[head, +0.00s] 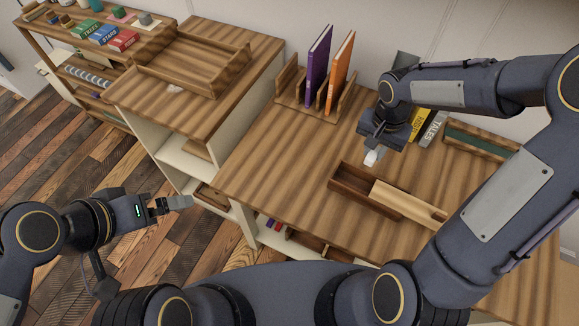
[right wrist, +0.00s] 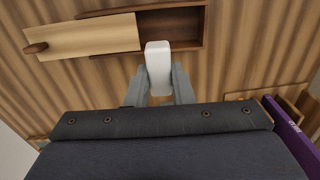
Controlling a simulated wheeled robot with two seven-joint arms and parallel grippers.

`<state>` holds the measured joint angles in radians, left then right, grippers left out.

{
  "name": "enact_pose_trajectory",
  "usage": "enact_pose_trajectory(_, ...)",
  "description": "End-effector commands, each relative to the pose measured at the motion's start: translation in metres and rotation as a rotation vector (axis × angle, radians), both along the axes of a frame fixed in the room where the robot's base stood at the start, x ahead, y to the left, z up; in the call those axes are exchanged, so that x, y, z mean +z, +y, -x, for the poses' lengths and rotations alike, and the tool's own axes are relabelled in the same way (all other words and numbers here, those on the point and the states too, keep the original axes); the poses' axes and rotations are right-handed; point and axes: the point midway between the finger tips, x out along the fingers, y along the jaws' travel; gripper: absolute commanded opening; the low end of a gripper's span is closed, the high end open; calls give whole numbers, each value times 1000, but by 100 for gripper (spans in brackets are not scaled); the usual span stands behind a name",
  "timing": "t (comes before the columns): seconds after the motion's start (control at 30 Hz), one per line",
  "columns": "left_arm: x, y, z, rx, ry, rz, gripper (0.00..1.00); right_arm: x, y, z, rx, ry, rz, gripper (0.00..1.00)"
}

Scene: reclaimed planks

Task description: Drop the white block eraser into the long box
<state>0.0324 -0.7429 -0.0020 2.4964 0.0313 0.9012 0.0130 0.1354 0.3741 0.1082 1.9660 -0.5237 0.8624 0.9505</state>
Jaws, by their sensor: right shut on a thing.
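The white block eraser (head: 371,157) is held between the fingertips of my right gripper (head: 376,150), above the table just behind the long box. In the right wrist view the eraser (right wrist: 158,66) is upright in the picture between the two grey fingers (right wrist: 159,85), its far end overlapping the box's opening. The long box (head: 363,202) is dark brown. A pale sliding lid (head: 408,203) covers its right part; its left part is open. The open part (right wrist: 206,28) also shows in the right wrist view. My left gripper (head: 172,204) is empty, away from the table; its finger gap is unclear.
A wooden rack (head: 288,90) with a purple book (head: 318,65) and an orange book (head: 340,72) stands behind the box. Yellow and grey books (head: 433,128) and a green-lined tray (head: 480,142) lie at the right. The table left of the box is clear.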

Motion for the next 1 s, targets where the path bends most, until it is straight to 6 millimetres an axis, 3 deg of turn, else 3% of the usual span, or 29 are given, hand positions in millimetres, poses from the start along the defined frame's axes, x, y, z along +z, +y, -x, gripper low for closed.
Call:
enact_pose_trajectory(0.5, -40, 0, 0, 0, 0, 0, 100, -55, 0, 0, 0, 1, -1, 0)
enact_pose_trajectory(0.83, -41, 0, 0, 0, 0, 0, 100, -57, 0, 0, 1, 0, 0, 0)
enact_pose_trajectory(0.87, -41, 0, 0, 0, 0, 0, 100, -57, 0, 0, 1, 0, 0, 25)
enact_pose_trajectory(1.0, -41, 0, 0, 0, 0, 0, 100, -57, 0, 0, 1, 0, 0, 43)
